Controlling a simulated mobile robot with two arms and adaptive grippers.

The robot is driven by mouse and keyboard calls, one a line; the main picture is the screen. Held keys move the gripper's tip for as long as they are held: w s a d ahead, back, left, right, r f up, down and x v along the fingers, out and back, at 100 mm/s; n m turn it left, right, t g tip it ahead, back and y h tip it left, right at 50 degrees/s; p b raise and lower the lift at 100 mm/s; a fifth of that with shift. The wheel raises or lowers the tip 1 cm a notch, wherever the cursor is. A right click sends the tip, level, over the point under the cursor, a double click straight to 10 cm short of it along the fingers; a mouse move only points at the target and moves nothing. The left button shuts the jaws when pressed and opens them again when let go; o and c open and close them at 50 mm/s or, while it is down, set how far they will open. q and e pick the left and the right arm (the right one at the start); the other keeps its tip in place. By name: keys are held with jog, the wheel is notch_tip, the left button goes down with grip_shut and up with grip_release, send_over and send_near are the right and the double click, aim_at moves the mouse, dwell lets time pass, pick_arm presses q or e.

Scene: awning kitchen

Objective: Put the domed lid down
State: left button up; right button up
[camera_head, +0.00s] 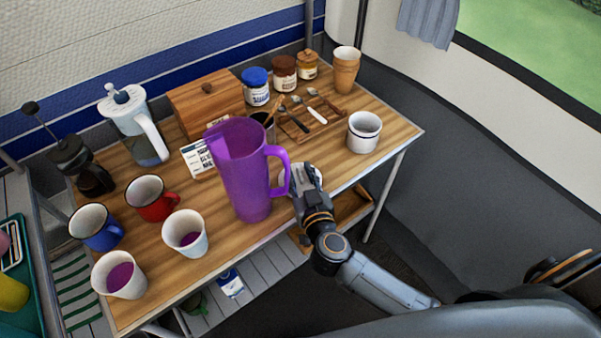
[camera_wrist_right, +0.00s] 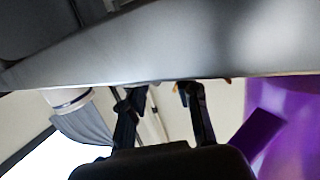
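I cannot make out a domed lid in either view. My right gripper (camera_head: 304,176) is at the table's front edge, just right of the tall purple pitcher (camera_head: 240,185) and its handle. In the right wrist view, its two dark fingers (camera_wrist_right: 163,92) stand apart, and I see nothing held between them. A broad pale grey band (camera_wrist_right: 180,42) crosses that view by the fingertips; it looks like the table edge, close up. The purple pitcher (camera_wrist_right: 290,135) shows at the right there. My left gripper is not in view.
The wooden table (camera_head: 345,175) holds a white pot (camera_head: 364,132), a cutlery tray (camera_head: 312,120), several jars, a wooden box (camera_head: 206,102), a water filter jug (camera_head: 135,125), a French press (camera_head: 82,165) and several mugs on the left. Bare wood lies right of the white pot.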

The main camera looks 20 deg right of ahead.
jog(key=shift+r, duration=0.1)
jog(key=s+r, duration=0.2)
jog(key=s, duration=1)
jog(key=shift+a, duration=0.25)
jog(key=shift+f, duration=0.1)
